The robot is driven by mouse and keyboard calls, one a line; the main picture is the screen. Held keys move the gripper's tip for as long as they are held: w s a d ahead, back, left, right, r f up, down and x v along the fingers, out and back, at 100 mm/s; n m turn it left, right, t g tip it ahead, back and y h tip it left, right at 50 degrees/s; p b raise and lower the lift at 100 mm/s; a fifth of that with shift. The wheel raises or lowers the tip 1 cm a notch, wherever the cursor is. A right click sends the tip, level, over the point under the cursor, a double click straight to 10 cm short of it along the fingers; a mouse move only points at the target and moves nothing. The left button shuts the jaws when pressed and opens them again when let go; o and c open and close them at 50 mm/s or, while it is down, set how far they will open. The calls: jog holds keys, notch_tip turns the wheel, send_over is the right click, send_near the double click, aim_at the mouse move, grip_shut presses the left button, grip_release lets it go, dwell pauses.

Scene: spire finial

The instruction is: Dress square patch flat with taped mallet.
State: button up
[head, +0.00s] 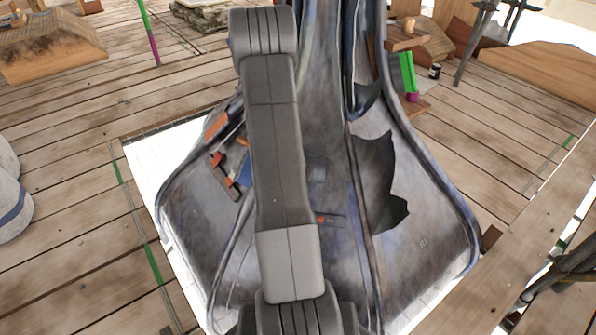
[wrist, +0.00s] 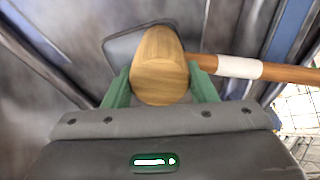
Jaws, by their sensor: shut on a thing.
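The taped mallet has a pale wooden head (wrist: 158,65) and a brown handle running right, with a band of white tape (wrist: 240,67). My gripper (wrist: 161,86) has its two green fingers on either side of the mallet and is shut on it. A grey square patch (wrist: 122,46) with rounded corners shows behind the mallet head, which hides much of it. I cannot tell whether head and patch touch. In the head view a small grey-blue square, probably this patch (head: 317,169), shows just right of my arm. My arm hides the gripper and mallet there.
The grey metal spire skirt (head: 420,215) has raised seams and a dark jagged area (head: 380,185) on the right. A red-ended tool (head: 224,172) and an orange piece (head: 216,125) lie on its left. Another tool (head: 330,219) lies right of my arm. Plank flooring (head: 65,190) surrounds it.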

jog(key=p+v, duration=0.1)
jog(key=v, duration=0.3)
jog(key=shift+r, duration=0.1)
dwell(0.3)
jog(key=shift+r+p, duration=0.1)
jog(key=shift+p, duration=0.2)
